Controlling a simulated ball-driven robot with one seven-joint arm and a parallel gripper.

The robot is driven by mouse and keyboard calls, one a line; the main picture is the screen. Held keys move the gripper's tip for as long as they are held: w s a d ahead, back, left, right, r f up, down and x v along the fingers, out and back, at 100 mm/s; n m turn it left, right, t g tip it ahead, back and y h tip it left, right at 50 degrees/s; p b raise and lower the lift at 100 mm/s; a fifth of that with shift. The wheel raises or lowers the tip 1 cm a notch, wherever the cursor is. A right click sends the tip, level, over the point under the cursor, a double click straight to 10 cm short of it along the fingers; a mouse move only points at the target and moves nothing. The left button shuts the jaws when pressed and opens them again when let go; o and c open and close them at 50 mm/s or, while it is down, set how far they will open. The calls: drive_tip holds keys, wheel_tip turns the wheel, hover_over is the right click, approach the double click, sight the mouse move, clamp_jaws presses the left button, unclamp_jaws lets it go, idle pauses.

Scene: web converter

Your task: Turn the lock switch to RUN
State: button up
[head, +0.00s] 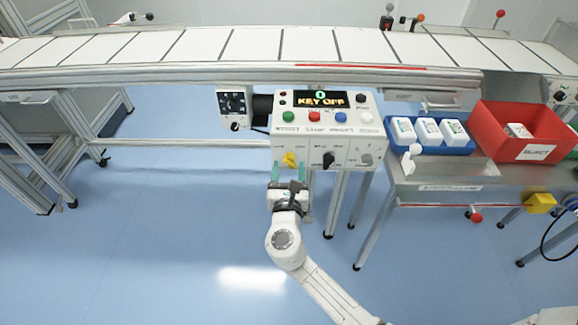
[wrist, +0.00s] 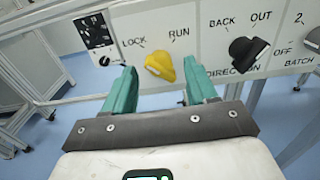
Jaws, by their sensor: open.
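The yellow lock switch (wrist: 160,66) is on the front of the white control box (head: 352,143), below the LOCK and RUN labels. It looks slanted, with its upper end leaning left toward LOCK. In the head view the switch (head: 290,159) is just beyond my gripper (head: 289,171). My gripper is open, with one teal finger on each side of the switch in the wrist view (wrist: 160,78). I cannot tell whether either finger touches it. The box display (head: 320,99) reads KEY OFF.
A black knob (wrist: 247,50), marked BACK, OUT and DIRECTION, is right of the switch. Colored buttons sit above. A small dark panel (head: 234,104) is left of the box. A blue tray (head: 440,149) and red bin (head: 495,140) stand on the right bench. The conveyor runs behind.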

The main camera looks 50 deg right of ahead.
drive_tip(key=shift+x, duration=0.95)
drive_tip(key=shift+s, duration=0.1)
drive_tip(key=c, duration=1)
drive_tip(key=shift+f, duration=0.1)
